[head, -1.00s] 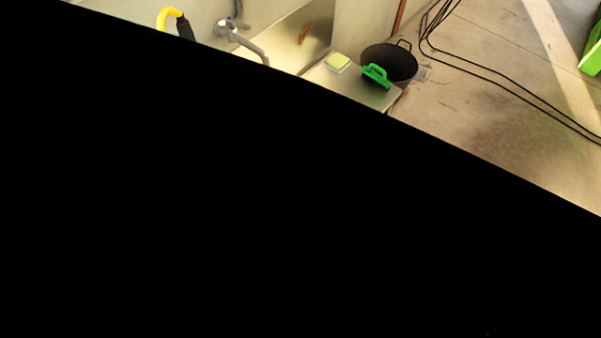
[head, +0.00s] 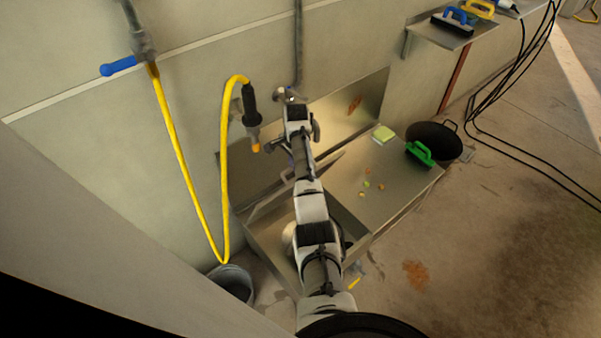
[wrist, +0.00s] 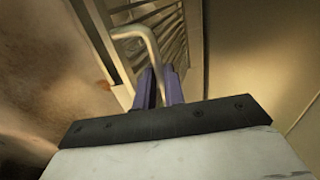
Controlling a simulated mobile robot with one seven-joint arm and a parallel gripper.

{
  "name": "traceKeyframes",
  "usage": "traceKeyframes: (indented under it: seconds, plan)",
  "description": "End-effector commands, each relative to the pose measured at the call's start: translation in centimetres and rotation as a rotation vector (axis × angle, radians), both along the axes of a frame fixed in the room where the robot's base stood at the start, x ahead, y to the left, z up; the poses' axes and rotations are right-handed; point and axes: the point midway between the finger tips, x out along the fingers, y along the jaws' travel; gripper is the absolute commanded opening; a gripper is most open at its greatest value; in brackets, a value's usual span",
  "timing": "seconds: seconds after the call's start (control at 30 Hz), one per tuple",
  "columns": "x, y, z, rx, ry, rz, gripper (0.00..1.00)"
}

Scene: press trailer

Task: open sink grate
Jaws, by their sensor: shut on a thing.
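In the wrist view my gripper (wrist: 160,88) has its purple fingers close together on the lower end of a pale bent rod handle (wrist: 138,32). The handle joins the slatted metal sink grate (wrist: 172,32), which looks tilted. The exact contact is partly hidden between the fingers. In the head view my arm reaches over the steel sink (head: 268,238) toward the wall. My arm hides much of the basin, and I cannot clearly make out the grate or my fingertips there.
The steel counter (head: 398,185) right of the basin holds a sponge (head: 383,133), a green-handled brush (head: 420,153) and several small scraps. A yellow hose (head: 224,170) hangs at left above a grey bucket (head: 236,283). A black bucket (head: 445,140) and cables stand right.

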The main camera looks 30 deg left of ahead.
Motion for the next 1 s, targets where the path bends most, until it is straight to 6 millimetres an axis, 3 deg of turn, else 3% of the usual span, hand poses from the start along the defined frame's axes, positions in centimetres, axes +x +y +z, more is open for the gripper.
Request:
traceKeyframes:
  seconds: [0.03, 0.53, 0.57, 0.7, 1.0]
  plan:
    - [-0.61, 0.26, -1.00, -0.007, 0.017, 0.004, 0.00]
    - [-0.57, 0.53, -0.86, -0.009, 0.020, 0.004, 0.00]
    - [-0.56, 0.53, -0.86, -0.009, 0.020, 0.004, 0.15]
    - [-0.38, 0.49, -0.63, -0.008, 0.016, 0.003, 0.33]
    - [-0.10, 0.44, -0.16, -0.005, 0.009, 0.000, 0.33]
